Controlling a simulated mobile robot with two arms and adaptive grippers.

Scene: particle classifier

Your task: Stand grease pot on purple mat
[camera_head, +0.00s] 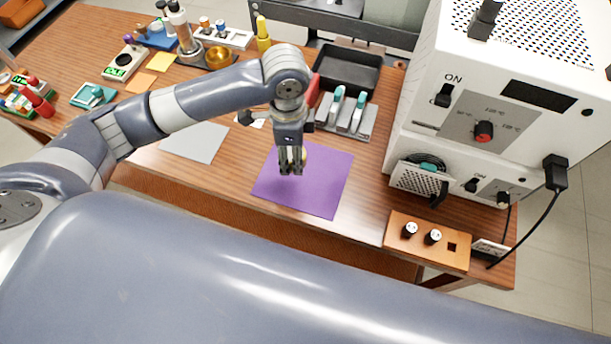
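The purple mat (325,188) lies flat on the wooden table near its front edge. My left gripper (291,170) points straight down over the upper left part of this mat, its fingers close together. A small pale yellowish thing (304,153) shows just behind the fingers. It may be the grease pot, but it is mostly hidden. I cannot tell whether it is between the fingers or stands on the mat. My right gripper is out of view.
A grey mat (195,142) lies to the left. A black tray (348,70) and a rack with teal-topped pieces (345,115) stand behind. A large white machine (490,110) and an orange box with knobs (430,242) stand to the right. The purple mat's front half is bare.

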